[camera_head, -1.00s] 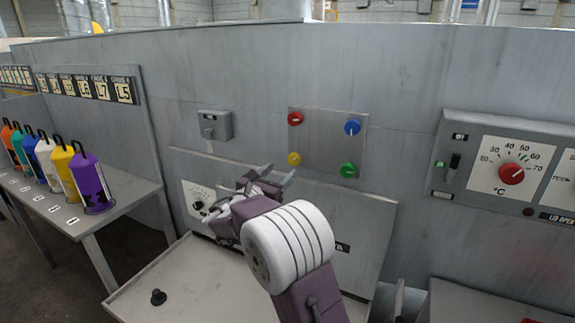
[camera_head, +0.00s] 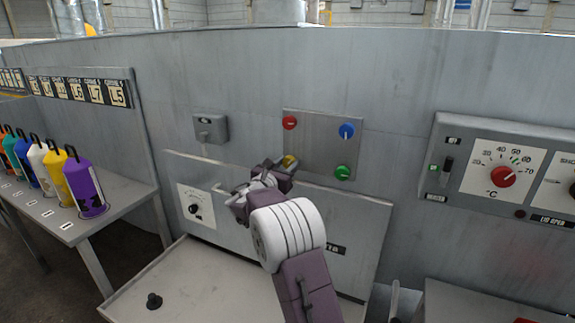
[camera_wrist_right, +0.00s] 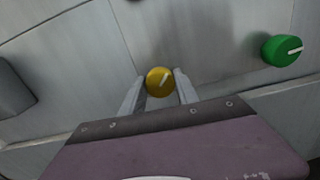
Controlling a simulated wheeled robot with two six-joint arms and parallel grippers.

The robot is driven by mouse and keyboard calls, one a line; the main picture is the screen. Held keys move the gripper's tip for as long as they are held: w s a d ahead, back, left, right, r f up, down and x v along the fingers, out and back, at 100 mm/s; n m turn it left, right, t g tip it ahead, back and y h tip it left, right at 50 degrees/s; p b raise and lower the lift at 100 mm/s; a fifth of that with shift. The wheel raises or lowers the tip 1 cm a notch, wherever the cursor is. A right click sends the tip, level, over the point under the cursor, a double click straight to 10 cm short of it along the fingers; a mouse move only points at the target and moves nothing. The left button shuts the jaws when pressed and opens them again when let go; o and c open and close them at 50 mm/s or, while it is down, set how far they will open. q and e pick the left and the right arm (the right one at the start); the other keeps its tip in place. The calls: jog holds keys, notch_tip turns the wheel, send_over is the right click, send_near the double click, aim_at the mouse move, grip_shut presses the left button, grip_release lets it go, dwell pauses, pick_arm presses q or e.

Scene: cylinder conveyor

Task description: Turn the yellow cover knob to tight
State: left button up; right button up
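The yellow knob (camera_head: 289,161) is on the lower left of a grey panel (camera_head: 318,148), partly hidden behind my right gripper (camera_head: 280,166) in the head view. In the right wrist view the yellow knob (camera_wrist_right: 160,81) shows between the two fingers of the right gripper (camera_wrist_right: 158,90), its white mark pointing up and right. The fingers stand on either side of the knob with a gap visible, so the gripper is open. Whether a fingertip touches the knob cannot be told. My left gripper is not in view.
On the same panel are a red knob (camera_head: 289,122), a blue knob (camera_head: 347,130) and a green knob (camera_head: 342,172). A grey box (camera_head: 210,128) is on the wall to the left. A temperature dial (camera_head: 503,177) is at the right. Coloured containers (camera_head: 84,186) stand on the left table.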

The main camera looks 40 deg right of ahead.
grip_shut()
jog(key=shift+f+m+b, duration=0.25)
jog(key=shift+m+b, duration=0.15)
jog(key=shift+b, duration=0.4)
jog(key=m+b, duration=0.9)
jog(key=b, duration=0.2)
jog(key=shift+f+b, duration=0.1)
jog(key=shift+b, duration=0.3)
jog(key=shift+m+b, duration=0.8)
jog(key=shift+m, duration=0.3)
jog(key=m+b, duration=0.2)
jog(key=m, duration=0.1)
jog(key=shift+m+b, duration=0.3)
jog(key=m+b, duration=0.2)
jog(key=m, duration=0.1)
jog(key=shift+m, duration=0.3)
jog(key=m+b, duration=0.1)
jog(key=m, duration=0.2)
jog(key=shift+m, duration=0.3)
jog(key=shift+r+m+b, duration=0.2)
jog(key=shift+m+b, duration=0.55)
jog(key=shift+m, duration=1.15)
